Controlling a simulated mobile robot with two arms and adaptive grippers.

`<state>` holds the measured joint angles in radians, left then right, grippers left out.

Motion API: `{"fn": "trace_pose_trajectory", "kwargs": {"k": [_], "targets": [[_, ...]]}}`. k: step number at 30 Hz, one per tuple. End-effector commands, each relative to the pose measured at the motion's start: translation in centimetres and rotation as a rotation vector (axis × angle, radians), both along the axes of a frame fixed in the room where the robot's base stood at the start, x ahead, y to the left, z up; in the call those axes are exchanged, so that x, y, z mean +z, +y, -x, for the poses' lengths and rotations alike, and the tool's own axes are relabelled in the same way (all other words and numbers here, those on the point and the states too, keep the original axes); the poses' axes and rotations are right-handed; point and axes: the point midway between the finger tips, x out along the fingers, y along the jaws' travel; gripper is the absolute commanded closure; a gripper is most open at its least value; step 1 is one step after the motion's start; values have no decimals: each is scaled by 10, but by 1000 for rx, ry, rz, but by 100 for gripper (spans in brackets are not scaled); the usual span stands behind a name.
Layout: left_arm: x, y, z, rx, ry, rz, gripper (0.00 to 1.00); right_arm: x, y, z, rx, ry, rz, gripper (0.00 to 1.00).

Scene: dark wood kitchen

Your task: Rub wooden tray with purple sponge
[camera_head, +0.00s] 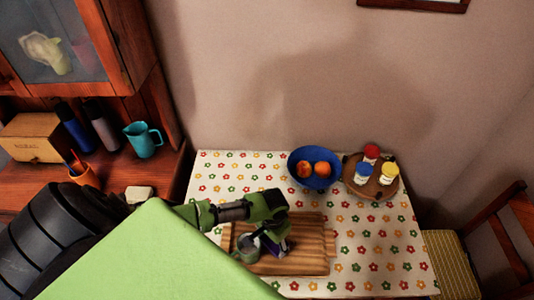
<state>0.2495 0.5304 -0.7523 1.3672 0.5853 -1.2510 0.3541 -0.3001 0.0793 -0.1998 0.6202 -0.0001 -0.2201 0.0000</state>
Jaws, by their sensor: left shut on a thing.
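The wooden tray (310,262) lies flat on the flowered tablecloth, with its handle toward the right. My left gripper (272,234) reaches in from the left and points down over the left half of the tray. It is shut on the purple sponge (272,246), which is partly hidden by the fingers. The sponge is at or just above the tray surface; I cannot tell if it touches. A greyish round object (248,247) shows just left of the sponge, too small to identify. My right gripper is not in view.
A blue bowl (299,174) with orange-red fruit and a round wooden board (390,190) with several capped shakers stand at the back of the table (385,262). A chair (497,240) is at right, a sideboard with a teal jug (143,139) at left. The right front tablecloth is clear.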

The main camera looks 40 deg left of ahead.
Motion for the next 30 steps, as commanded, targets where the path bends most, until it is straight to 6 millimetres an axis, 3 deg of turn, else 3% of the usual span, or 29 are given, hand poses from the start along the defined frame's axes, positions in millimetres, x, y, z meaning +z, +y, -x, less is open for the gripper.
{"fn": "trace_pose_trajectory", "kwargs": {"k": [1, 16, 30], "targets": [[0, -9, -4, -2, -5, 11, 56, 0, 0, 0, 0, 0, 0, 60], [2, -34, -21, -3, -7, 12, 56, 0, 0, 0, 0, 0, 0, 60], [10, -34, -23, -3, -6, 8, 56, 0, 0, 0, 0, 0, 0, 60]]}}
